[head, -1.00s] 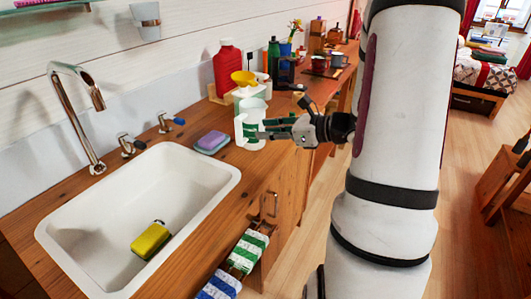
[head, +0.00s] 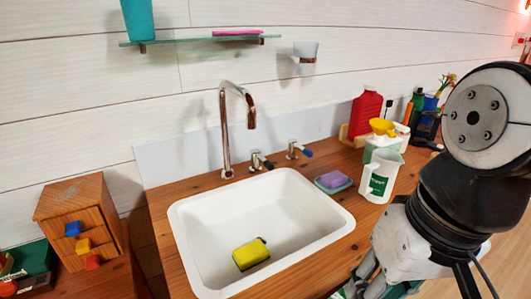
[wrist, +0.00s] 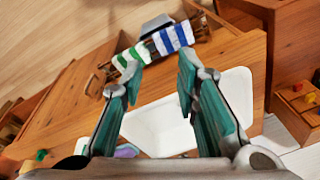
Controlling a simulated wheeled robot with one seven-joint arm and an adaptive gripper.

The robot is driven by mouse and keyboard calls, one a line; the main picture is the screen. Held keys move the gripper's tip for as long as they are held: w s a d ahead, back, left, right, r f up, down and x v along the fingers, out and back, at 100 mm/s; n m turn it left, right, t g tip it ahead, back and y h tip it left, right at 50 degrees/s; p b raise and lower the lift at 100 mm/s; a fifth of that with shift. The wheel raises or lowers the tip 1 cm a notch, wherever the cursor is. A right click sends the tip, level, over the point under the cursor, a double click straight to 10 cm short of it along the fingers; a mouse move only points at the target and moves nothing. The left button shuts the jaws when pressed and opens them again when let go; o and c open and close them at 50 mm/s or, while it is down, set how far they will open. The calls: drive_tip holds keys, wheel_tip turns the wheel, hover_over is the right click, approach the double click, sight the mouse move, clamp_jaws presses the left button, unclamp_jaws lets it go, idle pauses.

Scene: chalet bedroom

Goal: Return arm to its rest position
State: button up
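My gripper (wrist: 163,66) is open in the wrist view, with two teal-padded fingers apart and nothing between them. It points down past the counter front. In the head view my arm comes in at the right, and the gripper's fingers are partly cut off by the bottom edge. A white jug with a green label (head: 381,176) stands upright on the wooden counter (head: 330,199), apart from the gripper and close to my arm in the picture.
The white sink (head: 190,232) holds a yellow sponge (head: 247,255). A purple sponge (head: 332,179) and a red bottle (head: 366,114) are on the counter. Striped towels (wrist: 174,38) hang at the counter front. A small wooden drawer box (head: 75,212) stands at left.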

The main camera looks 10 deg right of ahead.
drive_tip(key=shift+s+d+r+n+t+h, duration=0.2)
drive_tip(key=shift+s+d+n+t+h, duration=0.1)
drive_tip(key=shift+d+n+t+h, duration=0.25)
wheel_tip(320, 180, up, 11)
drive_tip(key=t+p, duration=0.1)
drive_tip(key=p, duration=0.8)
drive_tip(key=shift+d+t, duration=0.2)
drive_tip(key=shift+t, duration=0.15)
drive_tip(key=shift+f, duration=0.1)
drive_tip(key=shift+d, duration=0.1)
